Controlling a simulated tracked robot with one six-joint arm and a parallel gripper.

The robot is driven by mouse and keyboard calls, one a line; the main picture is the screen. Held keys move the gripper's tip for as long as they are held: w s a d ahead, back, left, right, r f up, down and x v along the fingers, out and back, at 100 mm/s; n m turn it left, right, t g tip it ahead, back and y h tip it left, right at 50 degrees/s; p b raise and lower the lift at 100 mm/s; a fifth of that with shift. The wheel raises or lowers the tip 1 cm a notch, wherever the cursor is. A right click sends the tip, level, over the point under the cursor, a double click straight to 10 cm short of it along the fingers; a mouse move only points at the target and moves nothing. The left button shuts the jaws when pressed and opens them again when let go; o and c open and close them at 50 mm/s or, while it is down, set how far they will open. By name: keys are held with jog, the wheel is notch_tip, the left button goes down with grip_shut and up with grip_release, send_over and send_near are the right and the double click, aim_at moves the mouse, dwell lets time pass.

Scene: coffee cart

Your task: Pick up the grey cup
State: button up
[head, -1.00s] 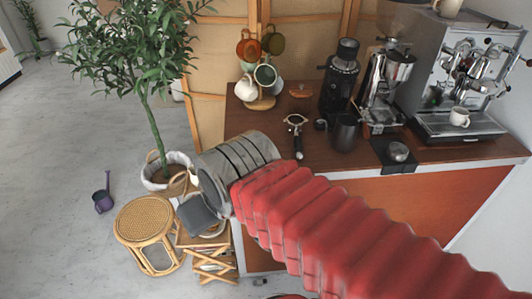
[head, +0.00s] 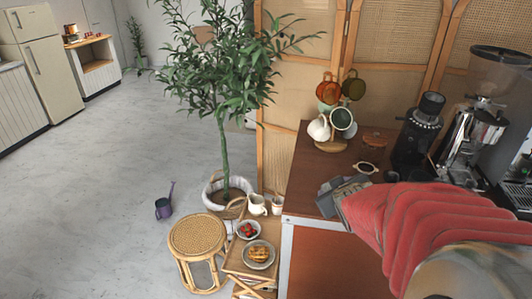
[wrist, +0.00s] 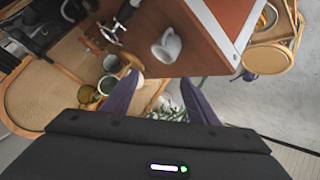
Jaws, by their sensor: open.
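A pale grey cup (wrist: 169,47) with a handle shows in the wrist view on the brown counter (wrist: 205,40), near its left end. My gripper (wrist: 160,77) is open and empty, its two dark fingers spread. The cup appears above and between the fingertips in that view, apart from them. In the head view my gripper (head: 338,194) is over the left end of the counter; the grey cup does not show there and is probably hidden behind it.
A cup tree (head: 331,146) with several cups stands at the counter's back left. A portafilter (head: 366,168) and black grinder (head: 418,132) are to the right. A side table with plates, a stool (head: 197,236) and a potted plant (head: 225,130) stand left of the counter.

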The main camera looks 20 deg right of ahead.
jog(key=d+f+t, duration=0.1)
jog(key=d+f, duration=0.1)
jog(key=s+d+f+n+t+y, duration=0.1)
jog(key=d+f, duration=0.1)
jog(key=f, duration=0.1)
jog(key=s+d+f+n+t+y, duration=0.1)
jog(key=d+f, duration=0.2)
jog(key=shift+s, duration=0.1)
jog(key=s+a+f+t+y, duration=0.1)
jog(key=s+t+y, duration=0.3)
jog(key=s, duration=0.5)
jog(key=shift+s+a+f+t, duration=0.2)
jog(key=shift+a+f+t, duration=0.1)
jog(key=shift+t, duration=0.3)
jog(key=shift+w, duration=0.1)
jog(key=w, duration=0.8)
jog(key=shift+w, duration=0.25)
jog(key=shift+w, duration=0.1)
